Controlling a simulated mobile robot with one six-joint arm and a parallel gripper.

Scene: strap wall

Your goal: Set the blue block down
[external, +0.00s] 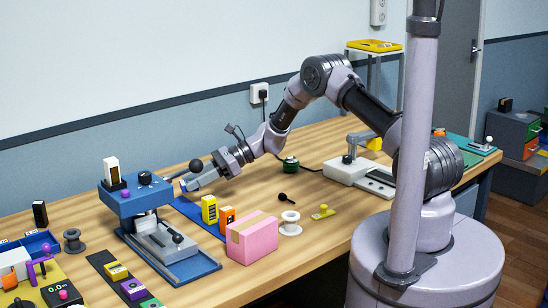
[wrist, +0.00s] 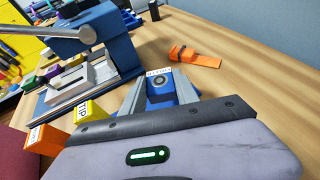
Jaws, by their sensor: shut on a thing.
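My gripper (wrist: 158,88) is shut on the blue block (wrist: 160,101), which has a white label along its far edge. The grey fingers sit on both sides of it. In the external view my gripper (external: 187,184) reaches left, close to the right side of the blue press-like machine (external: 130,201). Only a small part of the block (external: 183,186) shows there at the fingertips. A blue mat (external: 194,211) lies on the table below the wrist. I cannot tell whether the block touches a surface.
A yellow block (external: 209,210), an orange block (external: 227,216) and a pink box (external: 252,239) stand in front of my wrist. The machine's long lever (wrist: 50,30) crosses the wrist view at upper left. An orange piece (wrist: 196,56) lies beyond the fingers, with bare wood around it.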

